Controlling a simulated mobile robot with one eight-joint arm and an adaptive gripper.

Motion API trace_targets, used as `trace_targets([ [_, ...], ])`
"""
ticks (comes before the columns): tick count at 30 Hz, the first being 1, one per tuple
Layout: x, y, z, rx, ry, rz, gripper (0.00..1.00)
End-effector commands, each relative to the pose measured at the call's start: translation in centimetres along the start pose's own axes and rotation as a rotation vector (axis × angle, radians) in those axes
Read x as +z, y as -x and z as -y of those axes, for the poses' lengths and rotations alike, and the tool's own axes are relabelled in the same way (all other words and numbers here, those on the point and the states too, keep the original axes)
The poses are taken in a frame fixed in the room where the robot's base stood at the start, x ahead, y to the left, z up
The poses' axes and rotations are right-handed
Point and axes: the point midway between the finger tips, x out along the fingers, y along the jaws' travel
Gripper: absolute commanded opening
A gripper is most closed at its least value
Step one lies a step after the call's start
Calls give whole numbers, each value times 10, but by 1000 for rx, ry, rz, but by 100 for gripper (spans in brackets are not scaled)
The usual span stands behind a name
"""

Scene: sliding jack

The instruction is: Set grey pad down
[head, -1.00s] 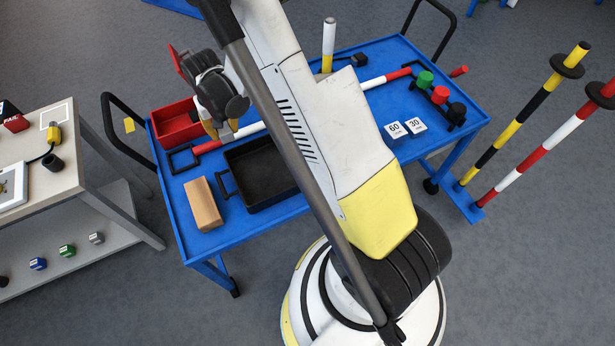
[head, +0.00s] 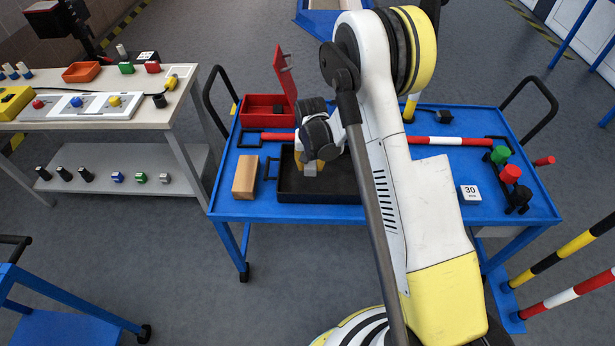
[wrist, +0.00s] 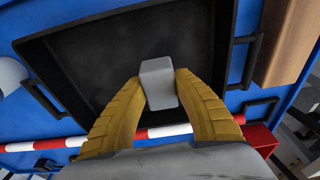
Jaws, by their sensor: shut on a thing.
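A small grey pad (wrist: 158,82) is held between the two yellow fingers of my gripper (wrist: 160,95) in the wrist view. In the head view my gripper (head: 311,165) points down over the left part of a black tray (head: 335,188), with the grey pad (head: 310,169) at its tips. In the wrist view the black tray (wrist: 90,65) lies behind the pad and fills much of the picture. I cannot tell whether the pad touches the tray floor. The right part of the tray is partly hidden by my arm in the head view.
The tray is on a blue cart (head: 315,213). A tan block (head: 246,178) stands left of it. Behind are an open red box (head: 262,110) and a red-white bar (head: 445,141). A white block marked 30 (head: 470,195) and coloured knobs (head: 510,174) are at right.

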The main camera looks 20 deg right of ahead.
Motion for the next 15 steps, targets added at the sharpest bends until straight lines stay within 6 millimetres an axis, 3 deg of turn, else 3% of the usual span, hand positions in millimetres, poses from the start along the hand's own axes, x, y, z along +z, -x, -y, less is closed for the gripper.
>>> trace_targets([
  [1, -5, -9, 7, 0, 1, 0, 0],
  [6, -14, -18, 18, 0, 1, 0, 0],
  [10, -14, -28, 19, 1, 0, 0, 0],
  [15, -9, -56, 18, 0, 0, 0, 0],
])
